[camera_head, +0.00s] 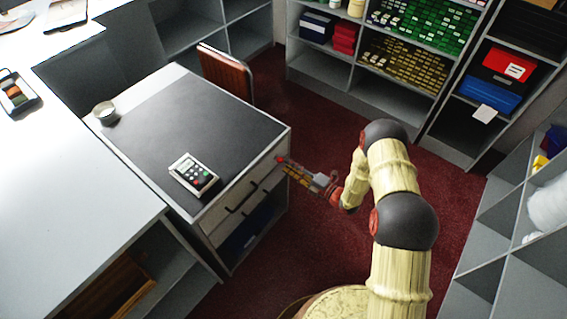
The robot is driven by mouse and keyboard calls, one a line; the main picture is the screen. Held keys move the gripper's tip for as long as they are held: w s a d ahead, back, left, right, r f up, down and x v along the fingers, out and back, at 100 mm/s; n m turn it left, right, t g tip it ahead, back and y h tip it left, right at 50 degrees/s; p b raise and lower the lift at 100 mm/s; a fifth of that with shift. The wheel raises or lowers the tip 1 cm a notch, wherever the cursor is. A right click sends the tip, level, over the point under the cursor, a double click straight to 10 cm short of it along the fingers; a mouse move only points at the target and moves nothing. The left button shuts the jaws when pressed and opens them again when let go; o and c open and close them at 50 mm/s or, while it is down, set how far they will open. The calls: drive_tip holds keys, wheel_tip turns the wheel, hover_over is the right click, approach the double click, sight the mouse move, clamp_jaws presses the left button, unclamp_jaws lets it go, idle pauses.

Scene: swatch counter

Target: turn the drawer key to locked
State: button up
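The drawer unit (237,185) stands under a dark desk top, with a pale front panel and dark handles. My gripper (281,161) is at the upper right end of the drawer front, its fingertips close to or touching the face. The drawer key and its lock are not distinguishable; a small red spot shows at the fingertips, and I cannot tell whether it is the key or part of my gripper. The gap between the fingers is too small to make out. The top drawer looks closed, and a dark open space shows below it.
A keypad device (193,175) and a small round tin (105,113) stand on the desk top (180,120). A brown chair (227,74) is behind the desk. Shelves (320,68) line the back and right. Red carpet (325,120) lies clear around my arm.

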drive_tip(key=shift+b+x, duration=0.4)
drive_tip(key=shift+x, duration=1.65)
clamp_jaws()
